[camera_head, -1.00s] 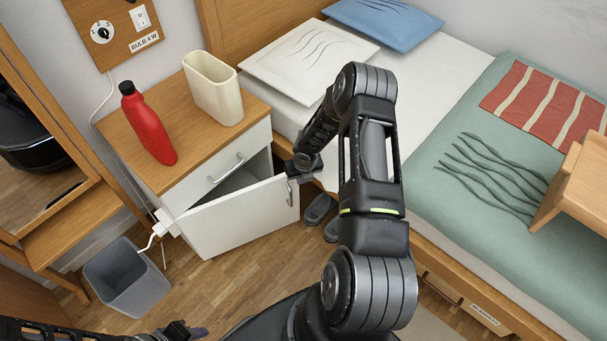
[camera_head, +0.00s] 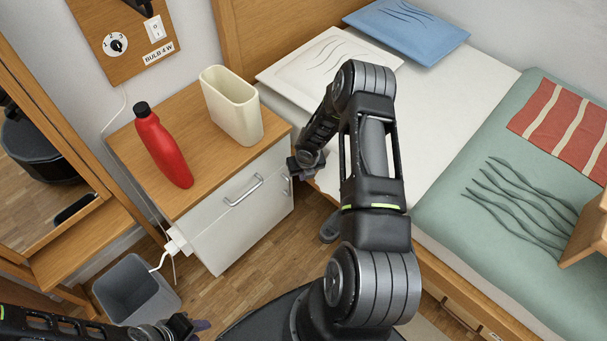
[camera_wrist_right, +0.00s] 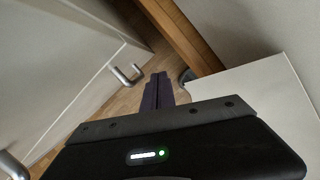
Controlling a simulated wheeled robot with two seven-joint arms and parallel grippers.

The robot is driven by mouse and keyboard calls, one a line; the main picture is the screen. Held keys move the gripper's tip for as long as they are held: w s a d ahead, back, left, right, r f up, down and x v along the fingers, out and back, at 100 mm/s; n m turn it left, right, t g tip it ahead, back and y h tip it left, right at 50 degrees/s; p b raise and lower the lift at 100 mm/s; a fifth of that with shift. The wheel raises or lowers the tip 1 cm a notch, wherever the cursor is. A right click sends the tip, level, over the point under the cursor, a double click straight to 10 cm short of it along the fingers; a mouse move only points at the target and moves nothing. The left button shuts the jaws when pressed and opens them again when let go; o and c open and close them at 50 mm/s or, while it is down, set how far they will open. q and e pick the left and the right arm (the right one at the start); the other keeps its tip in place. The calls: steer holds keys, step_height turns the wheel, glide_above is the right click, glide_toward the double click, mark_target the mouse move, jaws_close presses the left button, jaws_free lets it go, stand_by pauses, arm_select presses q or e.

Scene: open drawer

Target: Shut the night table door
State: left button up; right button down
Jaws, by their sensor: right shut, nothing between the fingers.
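The night table (camera_head: 190,190) stands left of the bed. Its lower white door (camera_head: 245,232) looks flush, or nearly so, with the front; no dark opening shows. The door handle (camera_head: 287,184) is at its right edge and also shows in the right wrist view (camera_wrist_right: 126,75). The drawer above, with its handle (camera_head: 243,191), is in. My right gripper (camera_head: 297,172) is shut and empty beside the door's handle edge; its fingers (camera_wrist_right: 158,92) point down past the door in the wrist view. I cannot tell if they touch. My left gripper (camera_head: 197,326) is low at the left, away from the table.
A red bottle (camera_head: 163,150) and a cream container (camera_head: 232,105) stand on the night table. A grey bin (camera_head: 137,290) and a white plug (camera_head: 178,241) are at its left. The bed (camera_head: 440,110) is close on the right. Wood floor in front is clear.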

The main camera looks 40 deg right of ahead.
steer(key=p+v, duration=0.1)
steer(key=v, duration=0.6)
steer(key=shift+r+p, duration=0.35)
steer(key=shift+r, duration=0.05)
steer(key=shift+s, duration=0.1)
steer(key=s+a+r+m+y+p, duration=0.1)
steer(key=s+a+m+y+p, duration=0.15)
steer(key=a+m, duration=0.95)
steer(key=s+a+r+m+y+p, duration=0.1)
steer(key=s+a+m+y, duration=0.15)
steer(key=a+m, duration=0.9)
steer(key=s+a+r+m+g+p, duration=0.1)
steer(key=s+a+r+m+p, duration=0.6)
steer(key=s+a, duration=0.6)
step_height(320, 180, up, 3)
steer(key=shift+s+a+f+m+g, duration=0.2)
steer(key=shift+s+m+g, duration=0.2)
steer(key=shift+s+m, duration=0.6)
